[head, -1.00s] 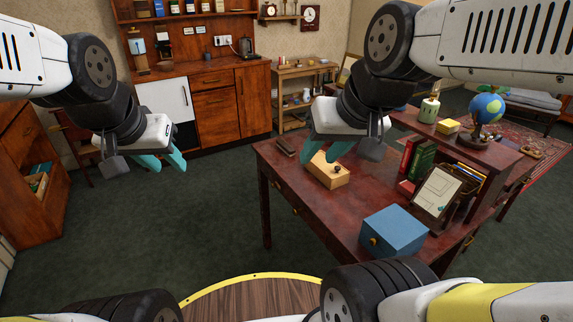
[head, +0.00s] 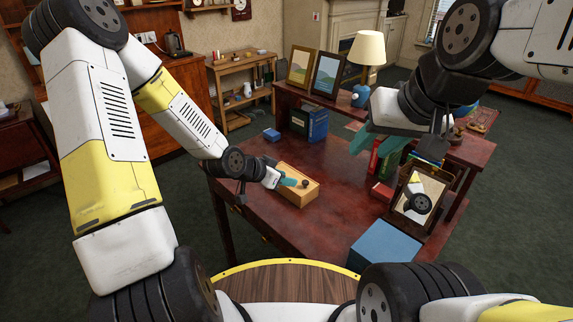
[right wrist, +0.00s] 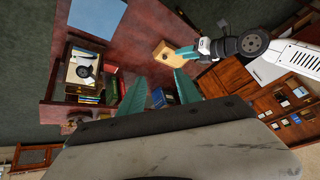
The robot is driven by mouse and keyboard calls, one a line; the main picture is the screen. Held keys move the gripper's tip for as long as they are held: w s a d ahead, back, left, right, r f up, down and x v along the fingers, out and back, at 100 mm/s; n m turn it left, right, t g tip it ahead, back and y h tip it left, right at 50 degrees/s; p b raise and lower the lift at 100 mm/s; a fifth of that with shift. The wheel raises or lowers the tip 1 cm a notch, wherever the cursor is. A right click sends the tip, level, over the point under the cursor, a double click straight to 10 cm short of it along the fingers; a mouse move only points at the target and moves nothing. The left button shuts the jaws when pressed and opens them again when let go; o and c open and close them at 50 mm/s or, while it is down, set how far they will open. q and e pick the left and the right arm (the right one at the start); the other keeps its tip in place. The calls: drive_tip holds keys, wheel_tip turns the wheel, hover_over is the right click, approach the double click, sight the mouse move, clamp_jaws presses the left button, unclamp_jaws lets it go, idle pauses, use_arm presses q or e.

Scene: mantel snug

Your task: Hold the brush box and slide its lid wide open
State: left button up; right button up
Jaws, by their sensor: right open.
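The brush box (head: 303,194), a small pale wooden box with a dark knob on top, stands on the dark red desk (head: 262,218). It also shows in the right wrist view (right wrist: 162,53). My left gripper (head: 292,182) is at the left side of the box, its teal fingers against or just over it. I cannot tell whether its fingers are shut on the box. My right gripper (head: 367,160) is open and empty above the desk, to the right of the box and apart from it. Its two teal fingers show spread in the right wrist view (right wrist: 160,78).
A blue box (head: 384,246) is at the desk's front right, with a framed mirror (head: 412,197) and upright books behind it. A blue binder (head: 317,124) and a small blue block (head: 271,135) are at the back. The desk around the brush box is clear.

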drive_tip(key=o, duration=0.7)
drive_tip(key=shift+w+r, duration=0.1)
drive_tip(key=shift+w, duration=0.35)
drive_tip(key=o, duration=0.5)
drive_tip(key=w+n, duration=0.1)
drive_tip(key=w, duration=0.2)
drive_tip(key=w+a+g, duration=0.1)
drive_tip(key=w, duration=0.2)
drive_tip(key=w+n+h, duration=0.1)
drive_tip(key=w, duration=0.3)
drive_tip(key=shift+w+a+f+n+g, duration=0.1)
drive_tip(key=shift+a+f+n+g, duration=0.2)
drive_tip(key=shift+f+g, duration=0.1)
drive_tip(key=n+g+h, duration=0.1)
drive_tip(key=n+g, duration=0.3)
drive_tip(key=n, duration=0.2)
hover_over(291, 176)
drive_tip(key=s, duration=0.1)
wheel_tip(291, 176, down, 29)
drive_tip(key=shift+r, duration=0.1)
drive_tip(key=shift+a+f, duration=0.1)
drive_tip(key=shift+f, duration=4.1)
